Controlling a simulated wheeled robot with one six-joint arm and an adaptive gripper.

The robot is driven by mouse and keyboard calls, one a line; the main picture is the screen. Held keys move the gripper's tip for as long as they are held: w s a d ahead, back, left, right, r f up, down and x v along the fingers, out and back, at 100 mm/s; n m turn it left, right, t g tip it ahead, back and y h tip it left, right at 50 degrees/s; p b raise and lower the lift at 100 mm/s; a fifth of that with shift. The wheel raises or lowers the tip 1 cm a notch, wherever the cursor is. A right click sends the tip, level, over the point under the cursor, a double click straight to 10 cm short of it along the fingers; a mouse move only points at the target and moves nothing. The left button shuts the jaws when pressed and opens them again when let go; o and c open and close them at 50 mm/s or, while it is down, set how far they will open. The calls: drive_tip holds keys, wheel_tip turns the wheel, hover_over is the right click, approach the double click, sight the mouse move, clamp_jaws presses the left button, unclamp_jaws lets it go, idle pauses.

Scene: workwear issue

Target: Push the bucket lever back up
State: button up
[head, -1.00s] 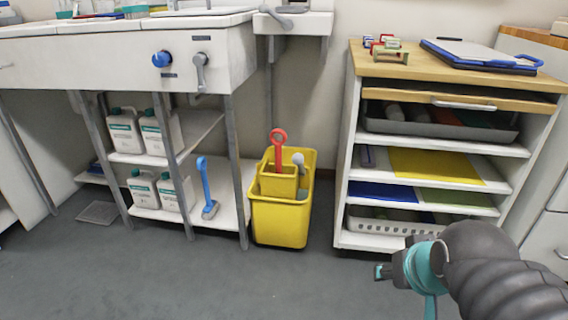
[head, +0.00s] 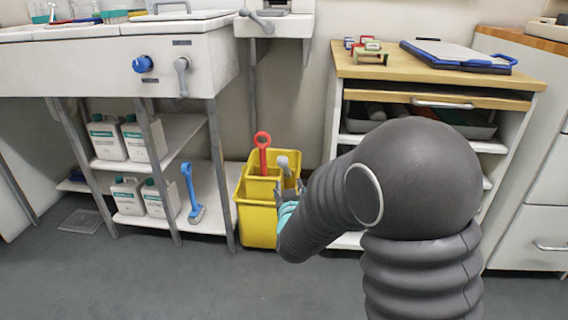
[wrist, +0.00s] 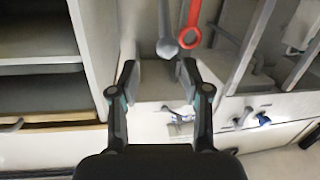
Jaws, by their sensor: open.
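The yellow bucket (head: 257,222) stands on the floor with a yellow wringer at its top. A grey lever with a round knob (head: 283,163) rises at the wringer's right side, and a red ring-ended handle (head: 263,150) stands to its left. My gripper (head: 288,190) is at the bucket's right side, its fingers partly hidden by my arm. In the wrist view my gripper (wrist: 158,72) is open and empty. The grey knob (wrist: 167,49) shows just beyond the gap between the fingertips, with the red ring (wrist: 190,38) to its right. Contact cannot be told.
A shelf unit (head: 432,87) with trays and a clipboard on top stands close at the right. A sink counter (head: 105,70) with white jugs (head: 107,138) and a blue brush (head: 190,190) below is at the left. The front floor is clear.

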sight(283, 164)
drive_tip(key=shift+t, duration=0.6)
drive_tip(key=w+a, duration=0.1)
drive_tip(key=w, duration=0.3)
drive_tip(key=w+a+f, duration=0.1)
drive_tip(key=w, duration=0.9)
drive_tip(key=shift+w+a+f, duration=0.1)
drive_tip(key=shift+a+f, duration=0.1)
drive_tip(key=shift+a, duration=0.2)
clamp_jaws()
